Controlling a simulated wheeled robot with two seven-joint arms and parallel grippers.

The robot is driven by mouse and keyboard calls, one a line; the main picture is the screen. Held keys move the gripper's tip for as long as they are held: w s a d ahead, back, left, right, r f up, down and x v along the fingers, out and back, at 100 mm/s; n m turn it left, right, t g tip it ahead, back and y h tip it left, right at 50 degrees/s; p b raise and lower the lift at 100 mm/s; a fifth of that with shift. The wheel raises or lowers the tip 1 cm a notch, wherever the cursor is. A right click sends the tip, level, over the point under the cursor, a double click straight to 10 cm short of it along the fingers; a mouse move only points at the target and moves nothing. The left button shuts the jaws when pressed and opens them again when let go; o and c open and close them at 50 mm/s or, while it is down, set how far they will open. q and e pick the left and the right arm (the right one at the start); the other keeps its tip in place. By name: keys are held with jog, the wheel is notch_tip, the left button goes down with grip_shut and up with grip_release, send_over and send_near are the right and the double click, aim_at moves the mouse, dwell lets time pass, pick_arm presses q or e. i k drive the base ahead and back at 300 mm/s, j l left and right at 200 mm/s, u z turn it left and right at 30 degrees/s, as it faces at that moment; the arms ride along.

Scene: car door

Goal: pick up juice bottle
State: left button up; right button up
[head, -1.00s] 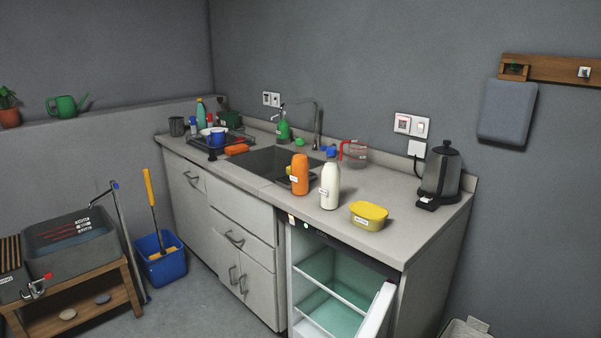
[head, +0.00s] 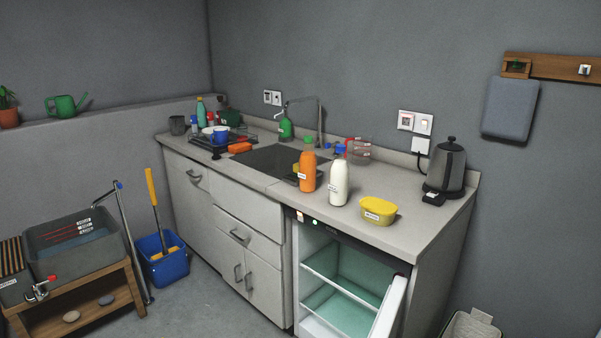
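An orange bottle (head: 308,171), which looks like the juice bottle, stands upright on the counter in the head view, just right of the sink. A white bottle (head: 339,183) stands upright close to its right. A small label shows on the front of each, too small to read. Neither of my grippers shows in the head view.
The counter (head: 420,209) also holds a yellow tub (head: 378,211), a kettle (head: 446,168), a measuring jug (head: 358,150) and a dish rack (head: 222,139). The sink (head: 268,160) lies left of the bottles. Below, a small fridge stands with its door (head: 391,305) open.

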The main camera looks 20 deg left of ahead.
aim_at(307, 160)
jog(key=j+z, duration=0.1)
jog(key=j, duration=0.3)
jog(key=k+j+z, duration=0.1)
jog(key=j, duration=0.25)
jog(key=k+j+z, duration=0.1)
jog(key=j, duration=0.25)
jog(key=k+j+z, duration=0.1)
jog(key=j, duration=0.3)
jog(key=i+j+z, duration=0.15)
jog(key=j, duration=0.35)
jog(key=i+j+z, duration=0.2)
jog(key=j, duration=0.3)
jog(key=j+z, duration=0.15)
jog(key=j, duration=0.3)
jog(key=i+j+z, duration=0.4)
jog(key=i+j, duration=0.15)
jog(key=j, duration=0.2)
jog(key=i+j+z, duration=0.1)
jog(key=i, duration=0.45)
